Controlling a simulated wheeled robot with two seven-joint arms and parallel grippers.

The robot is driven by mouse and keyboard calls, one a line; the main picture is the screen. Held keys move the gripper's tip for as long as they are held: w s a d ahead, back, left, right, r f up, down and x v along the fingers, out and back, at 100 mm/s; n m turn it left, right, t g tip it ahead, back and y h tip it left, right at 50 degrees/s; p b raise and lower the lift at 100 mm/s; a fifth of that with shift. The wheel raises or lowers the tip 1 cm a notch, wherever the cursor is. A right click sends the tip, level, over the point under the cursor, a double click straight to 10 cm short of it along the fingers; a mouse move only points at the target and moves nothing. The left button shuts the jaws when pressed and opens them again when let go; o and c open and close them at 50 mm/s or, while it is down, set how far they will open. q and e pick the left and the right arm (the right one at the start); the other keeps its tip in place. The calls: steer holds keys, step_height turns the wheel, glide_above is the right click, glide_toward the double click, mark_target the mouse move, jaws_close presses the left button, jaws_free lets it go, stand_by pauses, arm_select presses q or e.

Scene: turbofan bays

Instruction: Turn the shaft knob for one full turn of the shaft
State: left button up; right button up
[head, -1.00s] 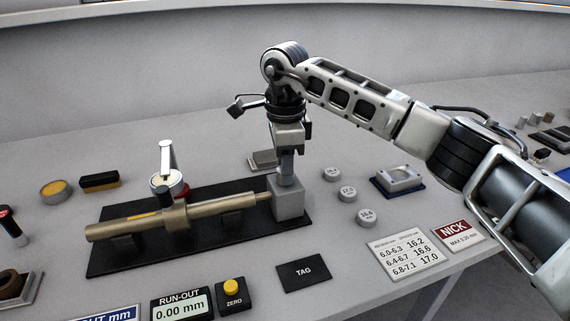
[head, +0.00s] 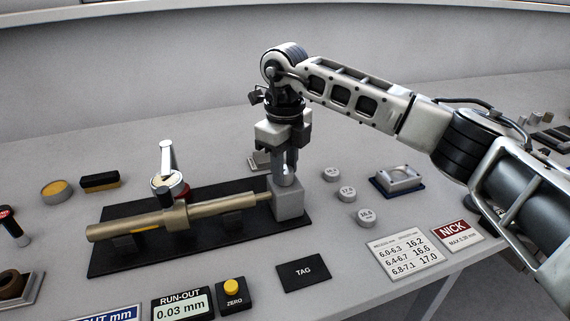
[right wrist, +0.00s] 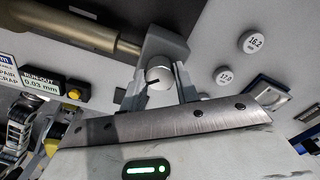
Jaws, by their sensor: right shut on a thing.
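The shaft knob is a small pale round knob (right wrist: 159,78) with a dark pointer mark, on top of the grey block (head: 288,204) at the shaft's right end. My right gripper (head: 286,178) points down from above and is shut on the knob; its two fingers also stand on either side of it in the right wrist view (right wrist: 160,82). The tan shaft (head: 140,226) lies across the black base (head: 105,262), with a yellow stripe low on its side. A dial gauge (head: 169,184) stands over the shaft.
The run-out display (head: 181,305) reads 0.03 mm, beside a yellow ZERO button (head: 232,287). A black TAG plate (head: 304,273) lies in front. Round size weights (head: 347,193) and a blue-based tray (head: 397,181) stand to the right.

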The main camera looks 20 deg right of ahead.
mark_target(285, 169)
steer(key=m, duration=0.4)
steer(key=shift+m, duration=0.3)
steer(key=shift+r+m, duration=0.1)
steer(key=shift+m, duration=1.8)
steer(key=o, duration=1)
steer(key=shift+c, duration=0.2)
step_height(285, 169, up, 16)
